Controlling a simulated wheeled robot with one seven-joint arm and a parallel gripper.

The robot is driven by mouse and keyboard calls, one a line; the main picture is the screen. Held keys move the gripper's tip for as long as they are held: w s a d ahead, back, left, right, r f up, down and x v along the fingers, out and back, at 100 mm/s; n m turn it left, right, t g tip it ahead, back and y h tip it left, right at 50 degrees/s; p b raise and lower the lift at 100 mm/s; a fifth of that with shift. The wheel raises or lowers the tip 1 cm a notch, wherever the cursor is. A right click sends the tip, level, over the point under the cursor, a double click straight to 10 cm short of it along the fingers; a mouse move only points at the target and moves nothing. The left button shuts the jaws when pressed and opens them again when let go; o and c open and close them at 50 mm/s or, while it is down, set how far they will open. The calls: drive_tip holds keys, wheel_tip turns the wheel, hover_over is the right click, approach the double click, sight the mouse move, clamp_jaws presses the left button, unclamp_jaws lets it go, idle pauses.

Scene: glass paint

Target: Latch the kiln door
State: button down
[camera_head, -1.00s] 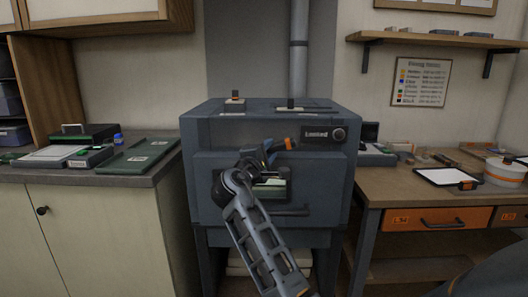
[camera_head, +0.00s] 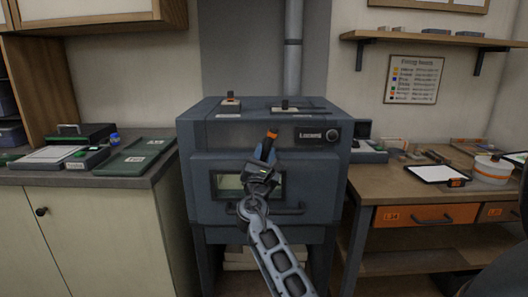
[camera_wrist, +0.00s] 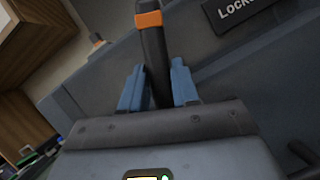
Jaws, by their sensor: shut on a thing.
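The grey kiln (camera_head: 215,140) stands in the middle of the head view with its door (camera_head: 205,190) closed against the front. The door has a small window (camera_head: 229,184) and a bar handle (camera_head: 292,210). The latch is a black lever with an orange band (camera_head: 271,134); it stands nearly upright, tilted slightly right at the top. In the wrist view the lever (camera_wrist: 155,50) rises between the blue fingers of my gripper (camera_wrist: 158,88). My gripper (camera_head: 265,158) is shut on the lever's lower part. The lever's pivot is hidden behind my gripper.
A counter (camera_head: 165,172) is left and a wooden workbench (camera_head: 380,185) is right. Small items rest on the kiln top.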

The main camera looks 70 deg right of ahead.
drive_tip(key=shift+s+f+n+t+y+p, duration=0.1)
drive_tip(key=shift+n+t+y+p, duration=0.2)
drive_tip(key=shift+n+t, duration=0.9)
drive_tip(key=shift+n+t+y+p, duration=0.1)
drive_tip(key=shift+n+t+p, duration=0.25)
drive_tip(key=shift+n, duration=1.65)
drive_tip(key=c, duration=0.9)
unclamp_jaws()
drive_tip(key=b+v, duration=0.1)
drive_tip(key=v, duration=0.6)
drive_tip(key=shift+s+a+f+b, duration=0.1)
drive_tip(key=shift+s+a+b, duration=0.1)
drive_tip(key=shift+a+b, duration=0.15)
